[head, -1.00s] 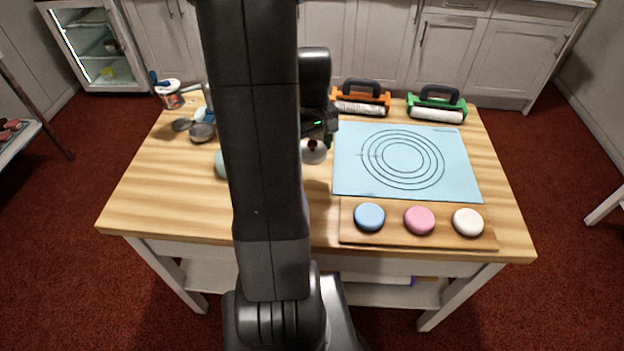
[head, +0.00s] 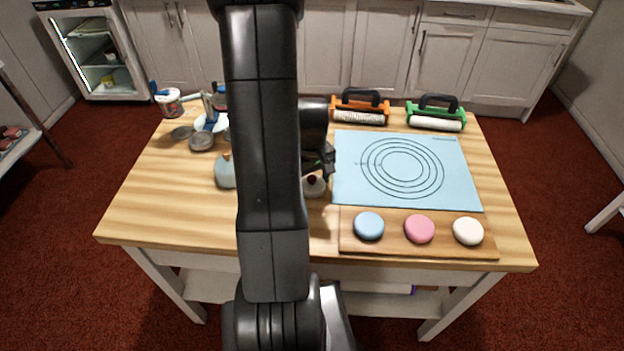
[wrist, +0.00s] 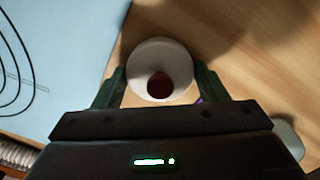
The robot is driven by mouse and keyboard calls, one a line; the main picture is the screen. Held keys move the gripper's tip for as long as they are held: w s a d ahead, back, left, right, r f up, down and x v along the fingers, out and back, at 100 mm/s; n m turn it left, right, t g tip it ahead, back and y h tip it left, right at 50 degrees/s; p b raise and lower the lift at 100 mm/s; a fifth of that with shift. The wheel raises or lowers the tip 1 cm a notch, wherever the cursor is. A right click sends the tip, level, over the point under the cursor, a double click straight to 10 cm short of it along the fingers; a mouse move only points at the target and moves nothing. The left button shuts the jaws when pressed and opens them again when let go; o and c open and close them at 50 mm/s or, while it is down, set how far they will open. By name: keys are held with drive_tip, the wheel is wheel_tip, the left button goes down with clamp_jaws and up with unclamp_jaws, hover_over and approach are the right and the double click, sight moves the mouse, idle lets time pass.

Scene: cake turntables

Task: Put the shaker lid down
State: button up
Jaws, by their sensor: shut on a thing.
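In the head view the lid (head: 315,189) shows just left of the blue mat, over bare wood, partly behind my gripper (head: 318,172). I cannot tell whether its underside touches the table. My arm hides part of the table to its left.
The blue mat (head: 345,190) with dark rings lies to the right. A wooden board (head: 390,248) in front holds blue, pink and white rounds. Orange (head: 360,107) and green (head: 436,113) roller tools stand behind. A pale blue object (head: 225,172) and metal dish (head: 202,140) are left. The front left is clear.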

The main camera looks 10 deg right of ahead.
sight(312, 178)
drive_tip(key=shift+f, duration=0.2)
drive_tip(key=o, duration=0.9)
drive_tip(key=shift+o, duration=0.2)
drive_tip(key=shift+r, duration=0.1)
wheel_tip(312, 178, up, 12)
drive_tip(key=shift+r, duration=0.15)
